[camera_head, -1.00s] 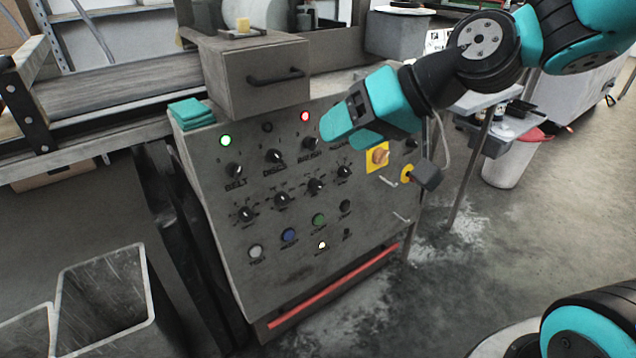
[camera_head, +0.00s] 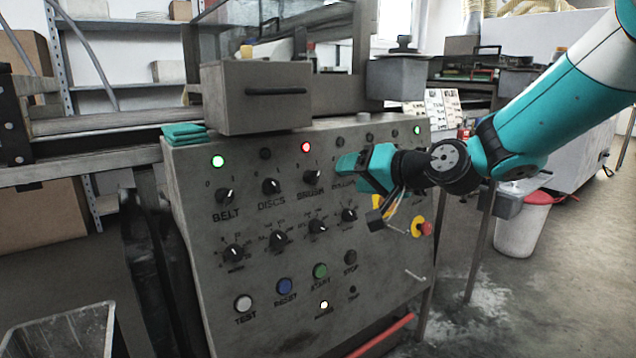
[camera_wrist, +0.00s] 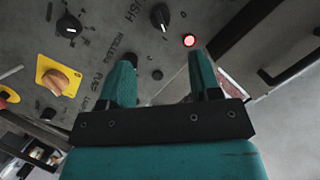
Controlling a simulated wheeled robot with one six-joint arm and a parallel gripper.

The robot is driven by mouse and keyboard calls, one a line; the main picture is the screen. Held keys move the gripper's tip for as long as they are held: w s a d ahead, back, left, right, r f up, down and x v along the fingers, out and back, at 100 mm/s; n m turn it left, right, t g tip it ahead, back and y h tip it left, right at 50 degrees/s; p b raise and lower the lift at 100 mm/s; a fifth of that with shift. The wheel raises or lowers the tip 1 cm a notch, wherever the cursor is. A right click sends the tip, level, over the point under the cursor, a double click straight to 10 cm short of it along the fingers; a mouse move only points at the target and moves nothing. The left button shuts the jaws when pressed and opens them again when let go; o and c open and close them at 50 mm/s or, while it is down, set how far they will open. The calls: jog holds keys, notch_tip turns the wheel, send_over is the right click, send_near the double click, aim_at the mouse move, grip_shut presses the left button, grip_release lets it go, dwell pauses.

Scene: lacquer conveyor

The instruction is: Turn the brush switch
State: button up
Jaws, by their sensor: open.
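The brush switch (camera_head: 312,177) is a black rotary knob with a white pointer line, above the BRUSH label on the grey control panel (camera_head: 230,285). A lit red lamp (camera_head: 306,147) is above it. In the wrist view the brush switch (camera_wrist: 160,16) lies beyond my fingertips, with the red lamp (camera_wrist: 190,40) beside it. My gripper (camera_head: 352,164) is at the panel, just right of the brush switch and over the ROLLERS position. In the wrist view my gripper (camera_wrist: 163,68) is open, with nothing between its fingers. The rollers knob is mostly hidden by the left finger.
The belt switch (camera_head: 225,196) and discs switch (camera_head: 271,186) are to the left. Below are dials and buttons, including a green start button (camera_head: 320,270). A red emergency stop (camera_head: 424,229) is at right. A grey box with a handle (camera_head: 262,98) juts out above the panel.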

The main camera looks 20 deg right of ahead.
aim_at(318, 177)
jog(key=b+x, duration=0.1)
jog(key=x, duration=0.9)
jog(key=shift+w+a+f, duration=0.1)
jog(key=shift+w+f, duration=0.05)
jog(key=shift+w, duration=0.05)
jog(key=c, duration=0.9)
